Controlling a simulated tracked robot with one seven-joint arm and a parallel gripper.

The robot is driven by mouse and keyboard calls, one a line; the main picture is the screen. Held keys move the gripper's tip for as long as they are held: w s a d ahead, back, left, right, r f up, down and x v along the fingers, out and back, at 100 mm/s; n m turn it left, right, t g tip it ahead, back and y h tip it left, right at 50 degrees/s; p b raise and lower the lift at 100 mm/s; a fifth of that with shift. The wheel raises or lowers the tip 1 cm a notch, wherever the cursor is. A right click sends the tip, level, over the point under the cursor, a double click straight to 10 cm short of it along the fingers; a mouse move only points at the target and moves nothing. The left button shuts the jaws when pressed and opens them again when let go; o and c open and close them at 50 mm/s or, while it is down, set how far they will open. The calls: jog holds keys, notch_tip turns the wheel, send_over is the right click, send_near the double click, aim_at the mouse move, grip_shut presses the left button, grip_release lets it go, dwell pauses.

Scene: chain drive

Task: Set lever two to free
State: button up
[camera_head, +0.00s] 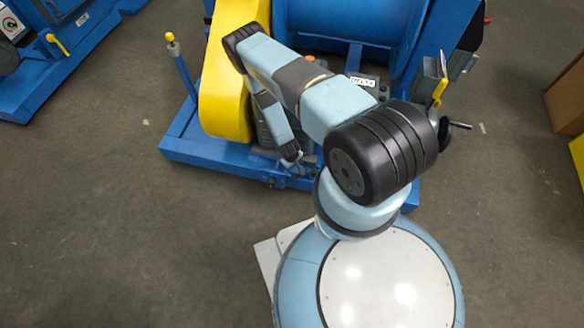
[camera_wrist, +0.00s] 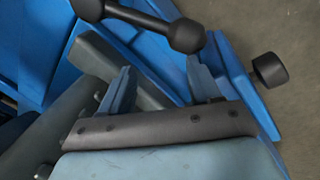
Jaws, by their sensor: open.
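In the wrist view, my gripper (camera_wrist: 160,66) is open, its two blue-grey fingers apart. A black lever bar with round knobs (camera_wrist: 187,36) lies just beyond the fingertips. One knob is near the right fingertip; I cannot tell whether they touch. A second black knob (camera_wrist: 270,68) stands further right, apart from the fingers. I cannot tell which lever is lever two, and no lever labels are readable. In the head view, my gripper (camera_head: 293,166) is low at the front of the blue machine (camera_head: 225,158), small and partly hidden, and the black levers cannot be made out there.
A yellow guard (camera_head: 226,95) rises left of my forearm. A yellow-knobbed post (camera_head: 180,65) stands at the machine's left, and a yellow handle (camera_head: 440,90) at its right. A label plate (camera_head: 362,82) lies behind my arm. Grey floor (camera_head: 110,230) is clear at left.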

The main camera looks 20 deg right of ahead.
notch_tip(320, 180, up, 12)
jog(key=a, duration=0.2)
jog(key=shift+s, duration=0.35)
jog(key=shift+a, duration=0.1)
